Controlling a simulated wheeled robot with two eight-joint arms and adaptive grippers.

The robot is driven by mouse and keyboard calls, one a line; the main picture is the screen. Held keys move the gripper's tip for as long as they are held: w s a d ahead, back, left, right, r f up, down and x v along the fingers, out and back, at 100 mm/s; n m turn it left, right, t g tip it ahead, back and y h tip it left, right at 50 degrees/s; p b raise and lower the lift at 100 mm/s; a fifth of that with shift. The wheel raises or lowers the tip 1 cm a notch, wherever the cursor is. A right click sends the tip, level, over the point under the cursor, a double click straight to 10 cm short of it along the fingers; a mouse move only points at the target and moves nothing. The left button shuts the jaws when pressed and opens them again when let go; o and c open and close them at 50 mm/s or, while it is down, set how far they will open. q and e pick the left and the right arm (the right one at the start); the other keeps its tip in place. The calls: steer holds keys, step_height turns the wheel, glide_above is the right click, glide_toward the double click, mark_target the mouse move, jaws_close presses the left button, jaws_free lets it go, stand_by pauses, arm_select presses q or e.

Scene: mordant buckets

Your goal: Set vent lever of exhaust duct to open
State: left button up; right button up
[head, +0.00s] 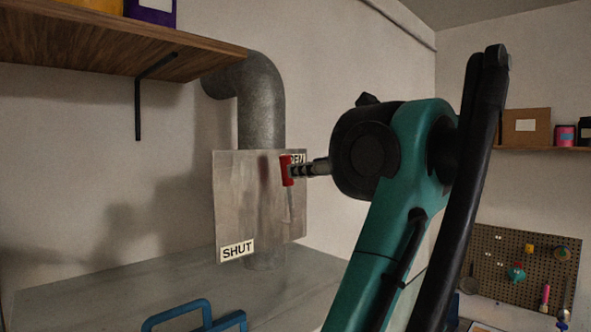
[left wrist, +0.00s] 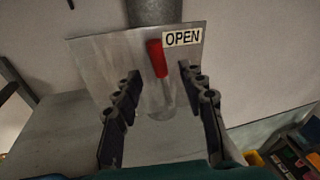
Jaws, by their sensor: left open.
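The exhaust duct's grey metal plate (head: 240,190) carries a SHUT label (head: 237,251) at its lower left and an OPEN label (left wrist: 183,38) at its top right. The vent lever has a red handle (head: 286,170) on a thin metal shaft. It stands nearly upright, its red end up, beside the OPEN label; it also shows in the left wrist view (left wrist: 156,58). My left gripper (left wrist: 160,76) is open, with one finger on each side of the lever and gaps visible to both. In the head view the gripper (head: 302,170) partly hides the OPEN label. My right gripper is out of view.
A grey duct pipe (head: 261,100) rises behind the plate. A wooden shelf (head: 100,45) on a black bracket hangs at upper left. Blue handles (head: 178,312) show at the bottom of the grey worktop (head: 90,300). A pegboard (head: 520,262) with tools is at right.

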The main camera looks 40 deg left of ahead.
arm_select(q)
steer(key=shift+v, duration=1.75)
